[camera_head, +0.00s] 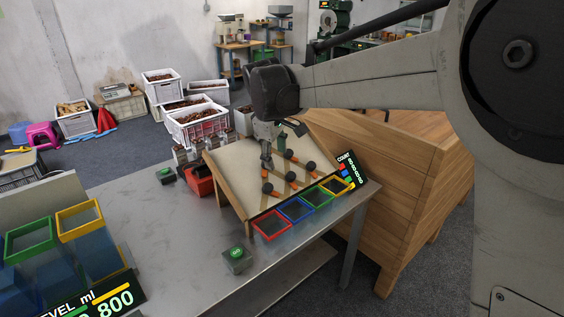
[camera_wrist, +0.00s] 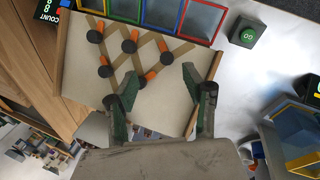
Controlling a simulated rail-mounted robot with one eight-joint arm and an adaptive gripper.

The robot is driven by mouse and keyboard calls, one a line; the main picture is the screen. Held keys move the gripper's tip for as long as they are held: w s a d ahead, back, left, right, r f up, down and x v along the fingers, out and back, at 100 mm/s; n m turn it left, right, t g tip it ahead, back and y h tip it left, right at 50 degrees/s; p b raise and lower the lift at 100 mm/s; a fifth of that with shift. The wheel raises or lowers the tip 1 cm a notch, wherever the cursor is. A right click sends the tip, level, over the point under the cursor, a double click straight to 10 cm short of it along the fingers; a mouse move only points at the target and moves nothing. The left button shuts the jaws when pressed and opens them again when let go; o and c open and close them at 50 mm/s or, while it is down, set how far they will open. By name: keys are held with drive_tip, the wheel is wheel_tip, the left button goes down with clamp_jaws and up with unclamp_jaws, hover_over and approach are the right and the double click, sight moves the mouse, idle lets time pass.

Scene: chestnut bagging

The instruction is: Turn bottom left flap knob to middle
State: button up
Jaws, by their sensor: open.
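The sloped sorting board (camera_head: 232,165) carries several black round knobs with orange flaps. The bottom left flap knob (camera_head: 267,188) is the one nearest the red bin in the head view; the same knob shows in the wrist view (camera_wrist: 168,59), beside an orange flap. My gripper (camera_head: 266,163) is over the left part of the board in the head view. In the wrist view my gripper (camera_wrist: 158,76) is open, its two fingertips apart on either side of the area just short of this knob. Nothing is held. Whether the fingers touch the board cannot be told.
Red (camera_head: 271,225), blue (camera_head: 296,210), green and yellow bins line the board's lower edge. A count display (camera_head: 350,169) stands at its right. A GO button (camera_head: 236,256) is on the grey table (camera_head: 180,240). A wooden crate (camera_head: 385,180) is on the right.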

drive_tip(key=n, duration=0.1)
approach(269, 187)
drive_tip(key=x, duration=1)
drive_tip(key=shift+f+b, duration=0.1)
drive_tip(key=shift+b, duration=0.3)
drive_tip(key=shift+c, duration=0.5)
drive_tip(key=shift+a, duration=0.1)
drive_tip(key=c, duration=1)
drive_tip(key=shift+c, duration=0.2)
